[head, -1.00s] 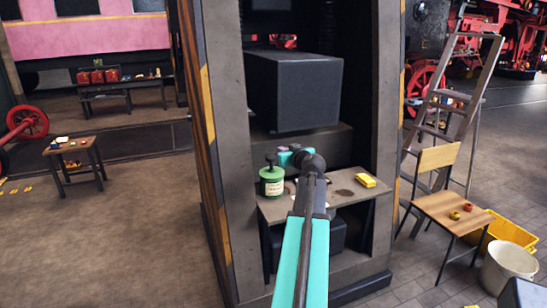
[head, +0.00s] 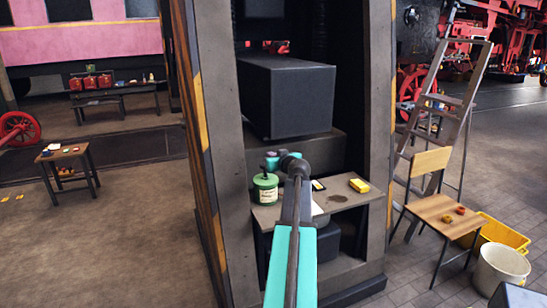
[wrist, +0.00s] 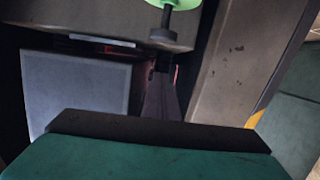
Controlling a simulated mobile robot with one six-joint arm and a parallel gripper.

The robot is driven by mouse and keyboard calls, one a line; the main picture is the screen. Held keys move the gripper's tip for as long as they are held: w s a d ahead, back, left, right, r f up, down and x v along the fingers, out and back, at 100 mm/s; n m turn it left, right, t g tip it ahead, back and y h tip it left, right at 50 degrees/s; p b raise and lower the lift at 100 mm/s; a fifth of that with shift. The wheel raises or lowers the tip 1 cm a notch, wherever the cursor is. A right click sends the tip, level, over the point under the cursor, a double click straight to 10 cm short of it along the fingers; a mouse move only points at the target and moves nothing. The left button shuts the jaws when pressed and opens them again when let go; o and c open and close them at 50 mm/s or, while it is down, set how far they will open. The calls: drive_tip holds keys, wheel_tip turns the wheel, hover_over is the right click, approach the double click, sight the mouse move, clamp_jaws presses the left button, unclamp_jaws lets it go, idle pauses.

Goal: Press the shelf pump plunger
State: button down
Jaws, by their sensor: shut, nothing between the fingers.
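The green shelf pump (head: 265,190), with a pale label, stands upright on the small shelf (head: 345,200) in the head view. In the wrist view its green body (wrist: 178,4) shows only at the top edge, with the dark plunger knob (wrist: 165,39) on a thin stem. My gripper (head: 271,163) is shut and empty, close above the pump's top in the head view. It partly overlaps the plunger there, so I cannot tell whether they touch. In the wrist view my gripper's dark front edge (wrist: 155,128) appears apart from the knob.
A yellow block (head: 359,185) and a small dark item (head: 318,185) lie on the shelf right of the pump. A large dark box (head: 288,97) sits above at the back. Tall frame posts (head: 373,130) flank the shelf. A chair (head: 437,210) stands to the right.

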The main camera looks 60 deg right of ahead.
drive_tip(key=shift+w+d+f+p, duration=0.45)
drive_tip(key=shift+w+f, duration=0.2)
drive_tip(key=shift+f, duration=0.2)
drive_tip(key=shift+w+d+f+p, duration=0.3)
drive_tip(key=shift+w+d+f, duration=0.35)
drive_tip(key=shift+f, duration=0.25)
drive_tip(key=shift+w+d+f+p, duration=0.45)
drive_tip(key=shift+w+f, duration=0.2)
drive_tip(key=shift+f, duration=0.2)
drive_tip(key=shift+f, duration=0.1)
wheel_tip(320, 180, down, 4)
drive_tip(key=b, duration=0.5)
drive_tip(key=shift+a+r+b, duration=0.1)
drive_tip(key=shift+r+b, duration=0.1)
drive_tip(key=shift+b, duration=0.15)
drive_tip(key=s+a+r+b, duration=0.1)
drive_tip(key=s+a+r, duration=0.5)
drive_tip(key=s, duration=0.2)
drive_tip(key=shift+r+b, duration=0.3)
drive_tip(key=shift+r, duration=0.05)
